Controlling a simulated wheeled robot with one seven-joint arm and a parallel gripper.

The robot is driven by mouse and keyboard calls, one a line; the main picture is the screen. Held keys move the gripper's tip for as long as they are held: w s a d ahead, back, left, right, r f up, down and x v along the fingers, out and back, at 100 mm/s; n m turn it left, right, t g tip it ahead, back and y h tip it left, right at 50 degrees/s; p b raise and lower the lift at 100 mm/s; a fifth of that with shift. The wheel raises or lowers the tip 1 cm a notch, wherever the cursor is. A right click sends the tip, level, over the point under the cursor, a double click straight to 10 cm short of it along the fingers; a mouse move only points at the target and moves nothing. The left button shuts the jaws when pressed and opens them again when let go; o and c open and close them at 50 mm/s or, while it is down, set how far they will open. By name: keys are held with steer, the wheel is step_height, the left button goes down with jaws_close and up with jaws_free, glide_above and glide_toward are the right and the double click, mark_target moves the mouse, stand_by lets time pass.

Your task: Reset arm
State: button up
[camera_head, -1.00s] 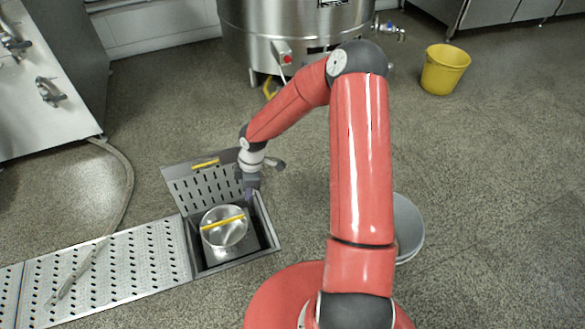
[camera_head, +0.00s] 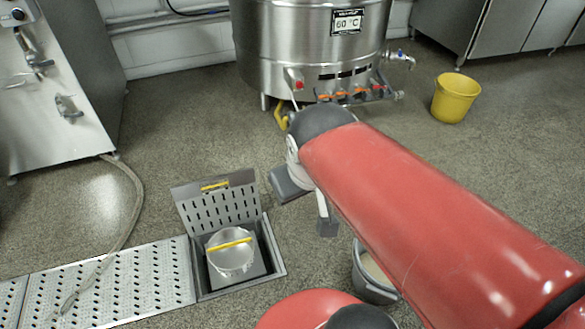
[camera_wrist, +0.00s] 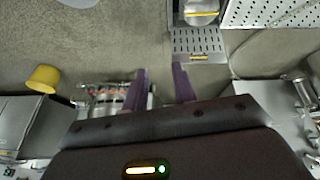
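My arm folds back across the right side of the head view. Part of my gripper (camera_head: 327,216) shows below the red link, above the floor and right of the open floor drain. In the wrist view my gripper's two purple fingers (camera_wrist: 160,88) stand apart with nothing between them. My gripper is open and clear of everything.
The drain pit (camera_head: 277,262) has its perforated lid (camera_head: 215,207) raised, with a metal strainer basket (camera_head: 232,262) inside. A grey bucket (camera_head: 374,292) stands partly hidden under my arm. A yellow bucket (camera_head: 454,98) and steel tank (camera_head: 310,45) stand farther back. Floor between is clear.

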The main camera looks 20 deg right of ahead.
steer(key=shift+s+a+r+m+t+y, duration=0.1)
steer(key=shift+s+r+m+y, duration=0.1)
steer(key=shift+s, duration=0.3)
steer(key=shift+s+a+r+m+t+y, duration=0.1)
steer(key=shift+s+r+m, duration=0.1)
steer(key=shift+s, duration=0.25)
steer(key=shift+s+a+r+m+t+y, duration=0.1)
steer(key=shift+s+m, duration=0.1)
steer(key=shift+s, duration=0.3)
